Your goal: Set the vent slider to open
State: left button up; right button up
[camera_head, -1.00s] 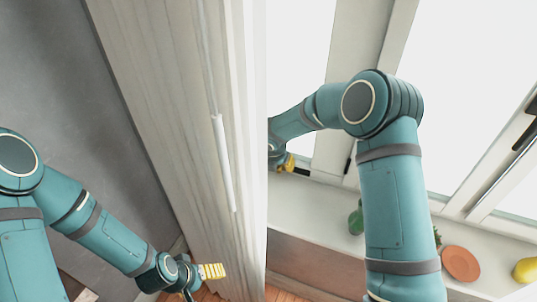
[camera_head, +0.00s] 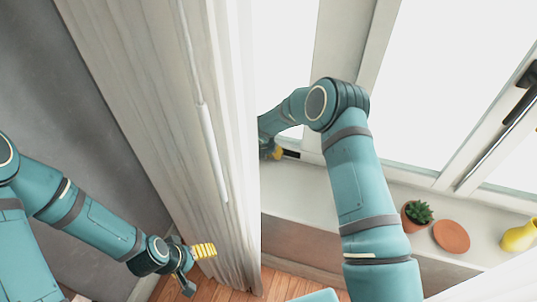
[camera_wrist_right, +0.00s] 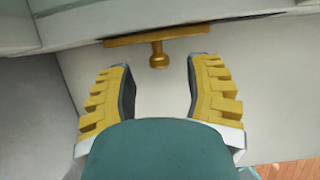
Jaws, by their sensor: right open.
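In the right wrist view, a brass knob on a short stem (camera_wrist_right: 158,55) sticks out from a flat brass strip (camera_wrist_right: 190,31) on a pale surface. It looks like the vent slider; no open or closed marking can be made out. My right gripper (camera_wrist_right: 158,78) is open, its yellow fingers either side of the knob's line, with the knob just beyond or between the tips; contact cannot be seen. In the head view my right gripper (camera_head: 277,153) is partly hidden at the curtain's edge, by the window. My left gripper (camera_head: 203,250) hangs before the curtain; its finger gap is unclear.
A pale curtain (camera_head: 150,110) with a white rod (camera_head: 213,150) fills the left middle. On the windowsill (camera_head: 300,190) stand a potted succulent (camera_head: 417,214), a terracotta saucer (camera_head: 451,237) and a yellow jug (camera_head: 518,238). Window frames with dark handles (camera_head: 520,95) rise behind.

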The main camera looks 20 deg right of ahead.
jog(key=shift+x, duration=1.1)
grip_shut()
